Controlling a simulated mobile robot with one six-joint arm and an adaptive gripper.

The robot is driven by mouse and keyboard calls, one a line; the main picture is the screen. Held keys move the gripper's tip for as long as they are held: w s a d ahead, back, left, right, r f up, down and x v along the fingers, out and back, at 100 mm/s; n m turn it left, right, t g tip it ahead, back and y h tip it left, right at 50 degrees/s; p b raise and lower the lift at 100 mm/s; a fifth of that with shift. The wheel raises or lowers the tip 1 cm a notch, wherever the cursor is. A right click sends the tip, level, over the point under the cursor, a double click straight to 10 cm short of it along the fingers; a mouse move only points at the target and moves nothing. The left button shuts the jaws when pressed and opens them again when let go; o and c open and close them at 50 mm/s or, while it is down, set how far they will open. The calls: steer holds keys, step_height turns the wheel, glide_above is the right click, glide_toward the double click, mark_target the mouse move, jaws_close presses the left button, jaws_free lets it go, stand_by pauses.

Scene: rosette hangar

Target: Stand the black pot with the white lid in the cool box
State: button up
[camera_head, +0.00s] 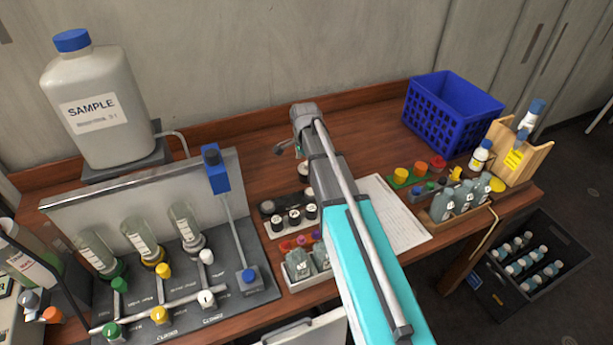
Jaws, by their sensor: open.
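Several small black pots with white lids (294,217) stand close together in a dark rack on the wooden table, left of my arm. I cannot tell which one the task means. My gripper (284,149) is at the far end of my arm, above the back of the table, behind the rack. It is open, and I see nothing in it; my wrist hides much of it. A pale, open-looking box (312,331) is cut off by the bottom edge; it may be the cool box, but I cannot tell, and its inside is mostly hidden.
A white tray of small bottles (299,279) sits in front of the rack. A valve panel (180,300) and a large sample jug (95,110) stand left. A blue basket (447,118) and bottle racks stand right. A dark crate of bottles (566,296) is on the floor.

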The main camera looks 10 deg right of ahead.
steer(key=shift+w+d+f+b, duration=0.1)
steer(key=shift+d+f+b, duration=0.05)
steer(key=shift+f+b, duration=0.65)
steer(key=shift+d+f+b, duration=0.1)
steer(key=shift+f+b, duration=0.6)
steer(key=shift+f, duration=0.1)
steer(key=shift+f+b, duration=0.95)
steer(key=c, duration=1)
steer(key=shift+r, duration=0.15)
